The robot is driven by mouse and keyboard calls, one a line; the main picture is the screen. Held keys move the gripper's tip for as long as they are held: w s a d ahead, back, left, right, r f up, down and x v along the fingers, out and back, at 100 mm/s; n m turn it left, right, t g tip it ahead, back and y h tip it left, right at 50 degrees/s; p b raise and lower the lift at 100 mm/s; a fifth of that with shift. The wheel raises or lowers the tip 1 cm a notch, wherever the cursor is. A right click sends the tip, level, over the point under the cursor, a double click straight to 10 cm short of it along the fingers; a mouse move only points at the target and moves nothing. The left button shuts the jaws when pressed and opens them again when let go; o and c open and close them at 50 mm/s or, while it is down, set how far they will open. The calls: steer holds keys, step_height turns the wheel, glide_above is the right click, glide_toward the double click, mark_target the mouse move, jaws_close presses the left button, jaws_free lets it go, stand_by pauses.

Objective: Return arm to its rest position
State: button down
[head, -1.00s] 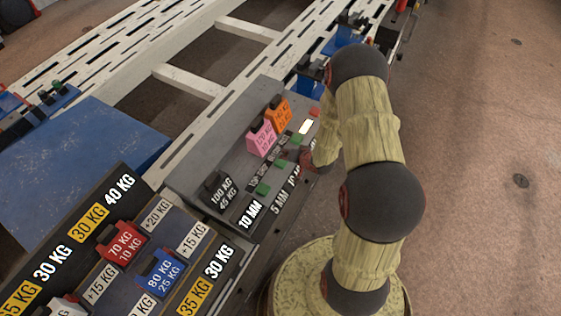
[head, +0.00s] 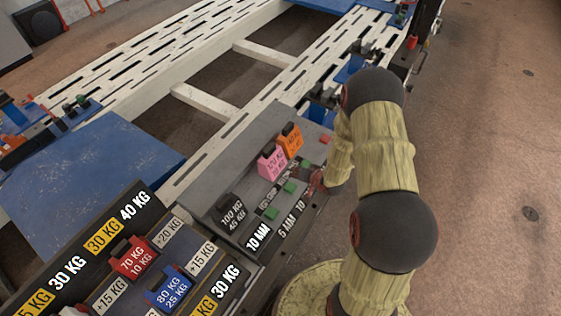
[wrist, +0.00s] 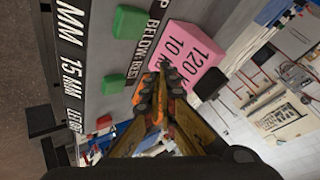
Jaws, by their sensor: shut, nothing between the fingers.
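My arm (head: 387,150) reaches up along the right side of the bench in the head view, and its end bends down behind the upper links. My gripper (wrist: 162,68) shows in the wrist view with its fingertips together and nothing between them. Beyond the fingertips, in that picture, is the pink weight block (wrist: 186,52) marked 120 KG. I cannot tell whether the fingers touch it.
The grey panel (head: 228,187) holds the pink block (head: 271,162), an orange block (head: 291,140), a black block (head: 232,211) and green buttons (head: 271,213). Red (head: 134,258) and blue (head: 169,288) blocks sit on a nearer rack. White slotted rails (head: 222,138) run behind. The floor at right is clear.

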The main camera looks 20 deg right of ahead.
steer(key=s+d+f+n+g+h, duration=0.1)
steer(key=s+d+f+n+g, duration=0.1)
steer(key=s+f+g, duration=0.45)
steer(key=s+d+r+n+g+h, duration=0.1)
steer(key=s+d+r, duration=0.1)
steer(key=s+r, duration=0.7)
steer(key=s+a+r+n+t, duration=0.1)
steer(key=s+a+r, duration=0.2)
steer(key=r, duration=1)
steer(key=s+a+r+n+t, duration=0.1)
steer(key=s+a+r, duration=0.3)
steer(key=a+r, duration=0.4)
steer(key=s+a+r+n+t, duration=0.2)
steer(key=s+a+r, duration=0.2)
steer(key=r, duration=1.6)
steer(key=shift+a+y, duration=0.3)
steer(key=shift+a, duration=0.85)
steer(key=shift+s+d, duration=0.1)
